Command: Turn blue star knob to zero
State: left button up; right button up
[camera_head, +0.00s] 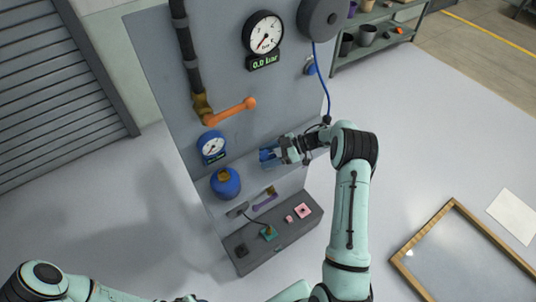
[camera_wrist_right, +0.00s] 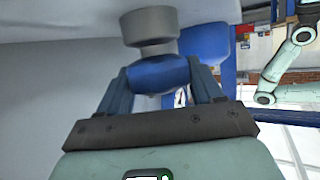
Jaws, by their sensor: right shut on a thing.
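The blue star knob (camera_wrist_right: 158,73) sits between the two fingers of my right gripper (camera_wrist_right: 161,84) in the right wrist view, under a grey round collar (camera_wrist_right: 150,27). In the head view my right gripper (camera_head: 276,154) reaches in from the right to the grey panel (camera_head: 170,75) and is shut on the knob, which is mostly hidden by the fingers. A round white gauge (camera_head: 263,33) on the panel has a display (camera_head: 263,62) reading 0.0 bar. My left gripper is out of view.
An orange lever (camera_head: 233,110), a blue-rimmed gauge (camera_head: 212,147) and a blue round vessel (camera_head: 225,182) are left of my right gripper. A grey ledge (camera_head: 235,262) with small parts juts out below. A wood-framed pane (camera_head: 410,262) lies at right.

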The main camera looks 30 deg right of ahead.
jog(key=shift+n+g+y, duration=0.4)
jog(key=shift+n+g, duration=0.5)
jog(key=shift+g, duration=0.1)
jog(key=shift+r+n, duration=0.1)
jog(key=shift+n, duration=0.2)
jog(key=o, duration=1)
jog(key=shift+c, duration=0.2)
jog(key=v, duration=1.3)
jog(key=shift+w+d, duration=0.2)
